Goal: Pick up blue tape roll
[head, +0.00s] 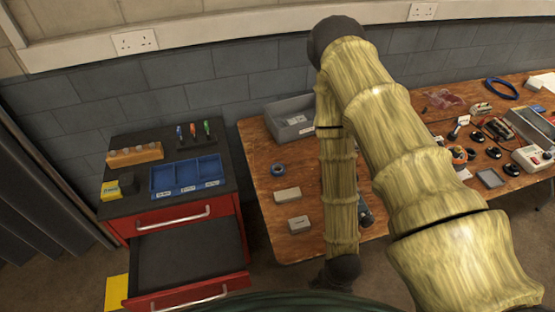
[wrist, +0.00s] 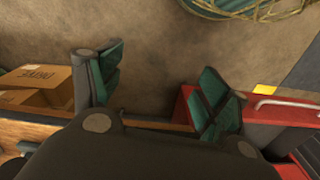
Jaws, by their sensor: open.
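Bare floor shows beyond the fingers. The tape roll is not visible in the wrist view.
A red cabinet (head: 185,213) with an open drawer (head: 190,258) stands left of the bench. Two small boxes (head: 287,195) (head: 299,224) lie in front of the roll. A grey bin (head: 290,118) stands behind it. Tools and chargers crowd the right side. A cardboard box (wrist: 45,75) shows in the wrist view.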

